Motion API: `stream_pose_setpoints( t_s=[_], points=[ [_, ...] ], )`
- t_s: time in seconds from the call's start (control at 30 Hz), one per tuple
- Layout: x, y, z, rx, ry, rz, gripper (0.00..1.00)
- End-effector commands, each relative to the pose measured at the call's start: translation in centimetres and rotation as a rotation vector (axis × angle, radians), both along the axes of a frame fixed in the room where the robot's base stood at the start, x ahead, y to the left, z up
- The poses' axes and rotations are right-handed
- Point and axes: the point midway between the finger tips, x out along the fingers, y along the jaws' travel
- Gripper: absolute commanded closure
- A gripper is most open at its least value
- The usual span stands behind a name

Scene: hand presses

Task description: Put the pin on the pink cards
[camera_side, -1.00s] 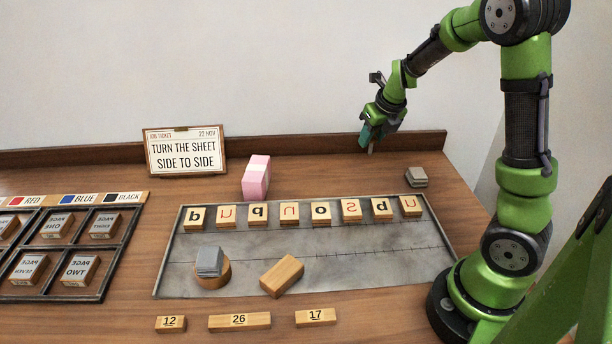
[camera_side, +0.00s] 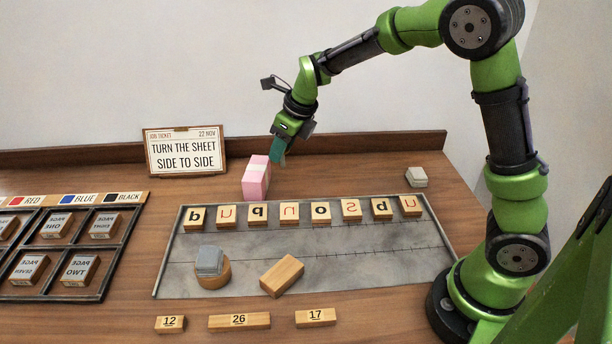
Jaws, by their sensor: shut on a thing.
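The pink cards (camera_side: 256,181) stand as an upright pink block with a pale band near the top, on the wooden table behind the metal plate. I cannot tell whether the gripper touches the cards.
A metal plate (camera_side: 348,238) holds a row of letter tiles, a grey block on a round wooden base (camera_side: 212,274) and a wooden block (camera_side: 282,276). A sign (camera_side: 185,151) stands behind left. A divided tray (camera_side: 75,239) is at left. A small grey stack (camera_side: 416,177) sits right.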

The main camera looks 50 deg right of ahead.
Motion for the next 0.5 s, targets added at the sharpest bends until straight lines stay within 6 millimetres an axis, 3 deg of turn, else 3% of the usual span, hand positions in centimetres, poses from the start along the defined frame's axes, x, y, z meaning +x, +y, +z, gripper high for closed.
stream_pose_setpoints(
  t_s=[0.2,0.33,0.5],
  points=[
    [5.7,-0.1,-0.6,-0.002,0.000,-0.001,0.99],
    [8.0,-0.1,-0.8,0.001,0.000,-0.002,0.99],
    [9.3,-0.1,-0.8,0.000,-0.001,-0.002,0.99]
  ],
)
